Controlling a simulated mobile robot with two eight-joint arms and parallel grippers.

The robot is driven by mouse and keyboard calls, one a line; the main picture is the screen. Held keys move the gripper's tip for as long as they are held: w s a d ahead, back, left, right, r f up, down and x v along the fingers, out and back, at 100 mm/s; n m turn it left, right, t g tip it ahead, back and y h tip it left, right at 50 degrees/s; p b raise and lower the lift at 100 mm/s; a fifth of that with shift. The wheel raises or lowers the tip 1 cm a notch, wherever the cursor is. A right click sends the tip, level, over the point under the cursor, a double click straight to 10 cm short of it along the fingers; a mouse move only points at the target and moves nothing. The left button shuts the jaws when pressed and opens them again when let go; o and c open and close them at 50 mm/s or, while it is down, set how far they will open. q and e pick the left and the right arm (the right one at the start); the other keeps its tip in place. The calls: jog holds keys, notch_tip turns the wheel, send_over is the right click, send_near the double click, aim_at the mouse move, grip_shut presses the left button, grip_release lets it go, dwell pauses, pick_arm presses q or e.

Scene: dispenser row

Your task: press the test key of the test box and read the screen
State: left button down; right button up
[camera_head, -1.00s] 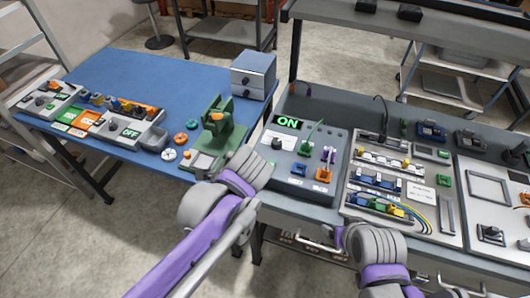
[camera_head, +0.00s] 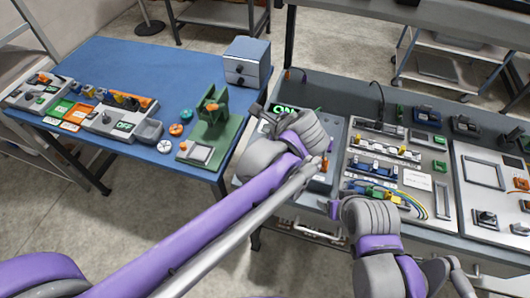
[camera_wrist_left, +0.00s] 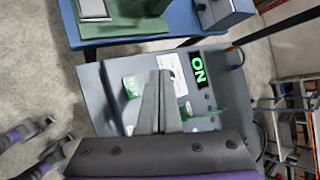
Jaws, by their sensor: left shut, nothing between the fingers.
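The test box appears to be the grey sloped box (camera_head: 325,185) on the right table. Its small screen (camera_head: 283,108) glows green and reads "ON"; the screen (camera_wrist_left: 200,72) is sideways but clear in the left wrist view. My left gripper (camera_wrist_left: 164,82) is shut and empty, its fingers over the box face beside a white label. A green block (camera_wrist_left: 132,87) and a green lever-like part (camera_wrist_left: 205,113) flank the fingers. I cannot tell which part is the test key. In the head view my left arm hides much of the box.
A green stand (camera_head: 210,135) and a blue-grey drawer box (camera_head: 247,66) are on the blue table (camera_head: 130,68) at left. A panel of connectors and wires (camera_head: 417,180) lies right of the box, near my right arm.

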pick_arm(q)
jog(key=f+b, duration=0.2)
jog(key=f, duration=0.2)
jog(key=f+b, duration=0.1)
jog(key=f, duration=0.2)
jog(key=shift+s+f+b, duration=0.2)
jog(key=shift+f+b, duration=0.15)
jog(key=shift+f, duration=0.45)
jog(key=shift+w, duration=0.1)
pick_arm(e)
jog(key=s+f, duration=0.3)
jog(key=f, duration=0.3)
jog(key=shift+s+f+g, duration=0.2)
jog(key=shift+f+g, duration=0.05)
jog(key=shift+g, duration=0.05)
pick_arm(q)
jog(key=shift+f+b, duration=0.4)
jog(key=shift+b, duration=0.1)
pick_arm(e)
jog(key=shift+s+f, duration=0.15)
jog(key=shift+f, duration=0.25)
